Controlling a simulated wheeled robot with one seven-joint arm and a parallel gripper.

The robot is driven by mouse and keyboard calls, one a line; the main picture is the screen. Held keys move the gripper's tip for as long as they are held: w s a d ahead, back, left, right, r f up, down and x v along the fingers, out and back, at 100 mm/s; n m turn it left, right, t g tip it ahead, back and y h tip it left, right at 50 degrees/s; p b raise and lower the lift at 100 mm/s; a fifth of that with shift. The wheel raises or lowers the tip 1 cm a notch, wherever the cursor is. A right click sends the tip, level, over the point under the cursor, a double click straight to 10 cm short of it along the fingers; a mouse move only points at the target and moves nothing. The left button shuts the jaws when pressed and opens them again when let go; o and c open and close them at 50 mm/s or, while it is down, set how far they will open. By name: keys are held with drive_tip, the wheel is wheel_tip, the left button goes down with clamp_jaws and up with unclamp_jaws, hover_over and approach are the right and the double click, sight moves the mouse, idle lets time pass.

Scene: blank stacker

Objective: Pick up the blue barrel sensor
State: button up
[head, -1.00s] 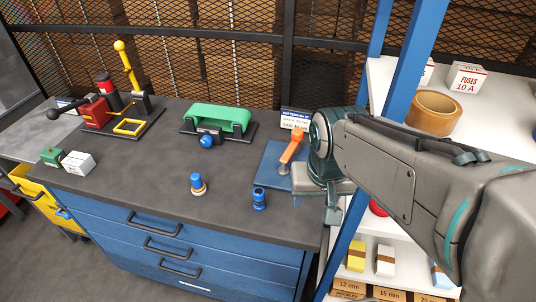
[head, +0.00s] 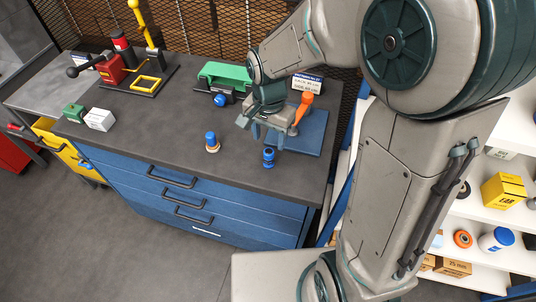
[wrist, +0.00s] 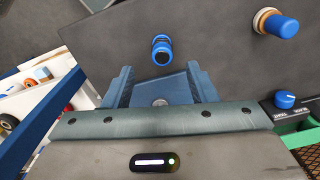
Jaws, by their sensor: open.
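The blue barrel sensor (head: 268,157), a small blue cylinder with a dark band, is on the dark bench top near its front edge. In the wrist view the barrel sensor (wrist: 162,49) lies just beyond the fingertips, roughly centred between them. My gripper (head: 262,135) is open and empty, behind the sensor and apparently above the bench. Its two blue-grey fingers (wrist: 160,77) are spread wide in the wrist view. I cannot tell its exact height above the bench.
A blue plate with an orange lever (head: 303,108) is close on the right. A green-topped fixture (head: 224,75) is behind. The bench front left of centre is clear.

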sight(269, 151)
drive_tip(key=shift+w+f+p, duration=0.15)
drive_tip(key=shift+f+p, duration=0.15)
drive_tip(key=shift+f, duration=1.55)
drive_tip(key=shift+w+f+p, duration=0.1)
drive_tip(key=shift+f+p, duration=0.2)
drive_tip(key=shift+f, duration=1.5)
drive_tip(key=c, duration=1.1)
